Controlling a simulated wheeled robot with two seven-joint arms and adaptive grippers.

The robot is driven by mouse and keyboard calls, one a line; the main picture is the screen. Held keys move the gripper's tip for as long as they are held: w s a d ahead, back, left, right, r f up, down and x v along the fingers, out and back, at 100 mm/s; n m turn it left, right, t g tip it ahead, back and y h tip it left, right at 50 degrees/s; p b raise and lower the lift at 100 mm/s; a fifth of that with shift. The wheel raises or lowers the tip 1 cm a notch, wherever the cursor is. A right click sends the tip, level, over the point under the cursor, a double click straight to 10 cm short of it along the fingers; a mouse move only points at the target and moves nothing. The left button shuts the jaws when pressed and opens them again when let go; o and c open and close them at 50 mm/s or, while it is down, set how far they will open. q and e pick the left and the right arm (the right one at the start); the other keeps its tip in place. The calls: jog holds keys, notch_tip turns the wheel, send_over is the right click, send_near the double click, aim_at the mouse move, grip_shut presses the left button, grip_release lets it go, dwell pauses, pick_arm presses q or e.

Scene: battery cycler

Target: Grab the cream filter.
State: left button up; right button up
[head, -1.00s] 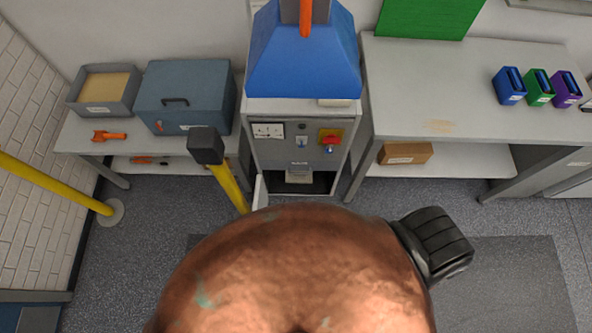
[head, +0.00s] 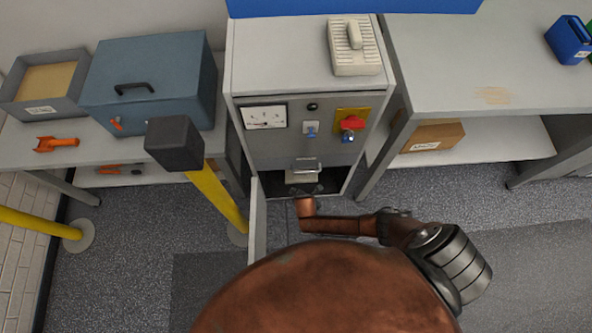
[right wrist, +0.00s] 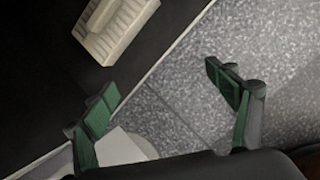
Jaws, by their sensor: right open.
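A cream ribbed filter with a raised handle (head: 354,48) lies on top of the grey cabinet. A second pale block with a handle (head: 303,172) sits in the cabinet's open lower bay. The right wrist view shows a cream ribbed block (right wrist: 112,25) on a dark surface, apparently the one in the bay. My right gripper (right wrist: 160,78) is open and empty, its green-padded fingers apart and short of that block. In the head view my right arm reaches to the front of the bay, and its fingers are hard to make out. My left gripper is out of view.
The grey cabinet (head: 290,142) has a gauge and a red knob, and its narrow door (head: 257,225) stands open left of the bay. A yellow post with a black top (head: 175,143) stands left. Benches flank the cabinet; a cardboard box (head: 432,137) sits on the right shelf.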

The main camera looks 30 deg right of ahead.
jog(key=w+a+f+n+b, duration=0.2)
jog(key=w+f+n+b, duration=0.1)
jog(key=n+b, duration=0.1)
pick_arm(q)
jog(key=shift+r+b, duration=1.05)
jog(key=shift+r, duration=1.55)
pick_arm(e)
jog(key=b, duration=0.4)
send_over(300, 177)
jog(key=shift+d+n+t+h, duration=0.15)
jog(key=shift+n+t+h, duration=0.15)
jog(key=shift+t+h, duration=0.1)
jog(key=b+x, duration=0.2)
jog(key=x, duration=0.2)
jog(key=shift+s, duration=0.1)
jog(key=shift+w+d+f+b, duration=0.15)
jog(key=shift+w+f+b, duration=0.2)
jog(key=shift+b, duration=0.2)
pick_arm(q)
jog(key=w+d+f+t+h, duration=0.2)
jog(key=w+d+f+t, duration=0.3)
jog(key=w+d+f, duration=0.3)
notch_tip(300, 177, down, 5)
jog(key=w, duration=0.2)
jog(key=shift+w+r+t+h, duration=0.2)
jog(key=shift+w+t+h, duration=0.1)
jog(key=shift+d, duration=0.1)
pick_arm(e)
jog(key=shift+c, duration=0.2)
jog(key=c, duration=1.9)
